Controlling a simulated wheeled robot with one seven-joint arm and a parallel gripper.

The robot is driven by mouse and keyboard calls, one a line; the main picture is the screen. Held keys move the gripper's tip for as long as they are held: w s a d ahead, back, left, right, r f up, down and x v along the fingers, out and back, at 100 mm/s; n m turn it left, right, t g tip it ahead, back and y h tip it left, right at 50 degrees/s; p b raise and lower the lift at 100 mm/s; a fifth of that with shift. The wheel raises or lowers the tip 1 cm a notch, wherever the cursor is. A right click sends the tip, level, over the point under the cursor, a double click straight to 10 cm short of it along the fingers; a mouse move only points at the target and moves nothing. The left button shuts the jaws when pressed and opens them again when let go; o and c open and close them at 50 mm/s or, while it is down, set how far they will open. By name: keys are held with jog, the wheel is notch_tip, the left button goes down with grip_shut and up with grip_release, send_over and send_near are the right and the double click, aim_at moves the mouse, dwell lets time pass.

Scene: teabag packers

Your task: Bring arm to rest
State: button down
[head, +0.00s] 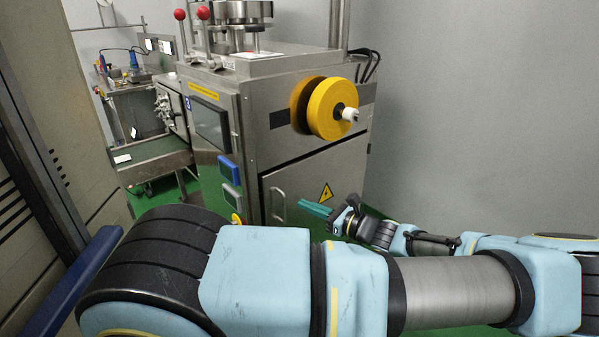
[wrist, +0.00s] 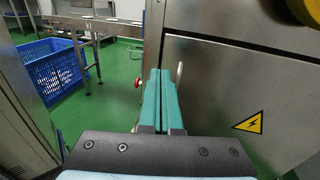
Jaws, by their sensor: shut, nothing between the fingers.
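My gripper (head: 316,208) is in front of the lower door of the steel packing machine (head: 288,88) in the head view. Its green fingers (wrist: 160,100) lie side by side in the wrist view, shut and empty. They point forward along the machine's left side. My light blue arm stretches across the bottom of the head view, with its large joint at the lower left and the wrist at the centre right.
A yellow roll (head: 328,108) sticks out of the machine's side, above my gripper. A door handle (head: 278,205) is close to the fingertips. A conveyor (head: 155,157) stands behind at left. A blue crate (wrist: 50,72) sits on the green floor. A dark-framed cabinet (head: 40,130) borders the left.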

jog(key=s+a+n+g+h+p, duration=0.3)
jog(key=s+a+n+g+h, duration=0.1)
jog(key=s+a+n+g, duration=0.6)
jog(key=s+r+n+h+p, duration=0.1)
jog(key=r+n+h, duration=0.4)
jog(key=r, duration=0.6)
jog(key=s+a+r+n+h+p, duration=0.1)
jog(key=s+r+n+h+p, duration=0.1)
jog(key=r+n+h, duration=0.3)
notch_tip(320, 180, up, 6)
jog(key=n+p, duration=0.1)
jog(key=n, duration=0.3)
jog(key=shift+s+a+t, duration=0.2)
jog(key=shift+t, duration=0.2)
